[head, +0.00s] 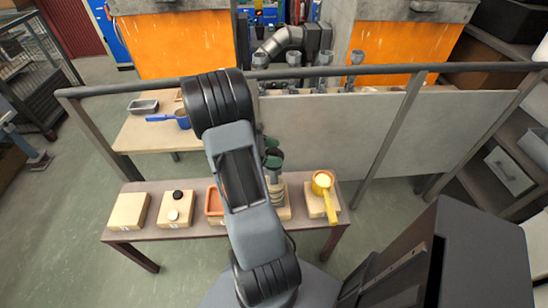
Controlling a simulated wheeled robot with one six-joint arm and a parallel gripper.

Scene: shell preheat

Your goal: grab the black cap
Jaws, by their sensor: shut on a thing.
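A small black cap (178,195) sits on a pale wooden block (186,221) on the low table, left of my arm. A pale round disc (173,214) lies just in front of it on the same block, apart from the cap. My arm rises through the middle of the head view, right of the cap. My gripper's jaws cannot be made out; they are hidden behind my own arm links. What they hold cannot be seen.
The low table (160,234) also bears a bare block (128,210), an orange tray (214,203) and a yellow-handled pan (325,188). Green-topped grey parts (273,158) stand partly behind my arm. A rail (400,69) and panel (330,135) cross behind.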

